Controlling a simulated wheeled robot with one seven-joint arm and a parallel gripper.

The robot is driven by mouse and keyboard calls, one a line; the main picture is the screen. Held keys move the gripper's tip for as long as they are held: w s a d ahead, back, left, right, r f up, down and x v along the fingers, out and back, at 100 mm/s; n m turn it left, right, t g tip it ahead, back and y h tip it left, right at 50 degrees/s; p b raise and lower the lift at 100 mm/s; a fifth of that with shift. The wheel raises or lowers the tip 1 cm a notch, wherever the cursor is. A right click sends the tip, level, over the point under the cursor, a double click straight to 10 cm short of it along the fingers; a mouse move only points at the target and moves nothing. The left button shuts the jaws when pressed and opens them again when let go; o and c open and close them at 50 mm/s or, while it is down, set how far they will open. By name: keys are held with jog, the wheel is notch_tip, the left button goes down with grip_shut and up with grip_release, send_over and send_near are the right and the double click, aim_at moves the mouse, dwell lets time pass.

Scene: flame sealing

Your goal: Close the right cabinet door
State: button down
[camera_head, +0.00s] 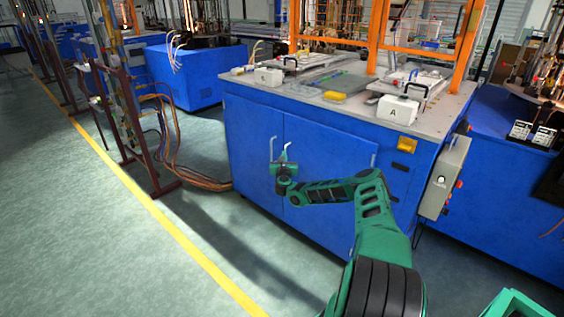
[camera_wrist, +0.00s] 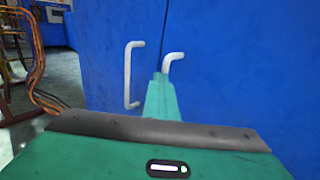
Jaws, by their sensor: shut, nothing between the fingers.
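The right cabinet door (camera_head: 325,150) is a blue panel on the front of the blue cabinet, beside the left door (camera_head: 248,130). It looks flush or nearly flush; I cannot tell whether a small gap remains. It fills the right of the wrist view (camera_wrist: 245,70). My gripper (camera_head: 284,160) is shut and empty in front of the doors near their seam. In the wrist view, its green fingers (camera_wrist: 160,80) overlap the lower part of the right door's white handle (camera_wrist: 174,57). I cannot tell whether they touch. The left door's handle (camera_wrist: 128,76) stands clear to the left.
The cabinet's grey top (camera_head: 300,88) carries white boxes and a yellow item (camera_head: 334,97). A grey control box (camera_head: 443,178) hangs on its right side. Pipes and orange hoses (camera_head: 170,150) stand to the left. Green floor (camera_head: 130,240) is clear at front left.

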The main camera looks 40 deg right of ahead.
jog(key=w+a+v, duration=0.1)
jog(key=v, duration=1.2)
jog(key=shift+s+a, duration=0.2)
jog(key=shift+a, duration=0.1)
jog(key=shift+f, duration=0.15)
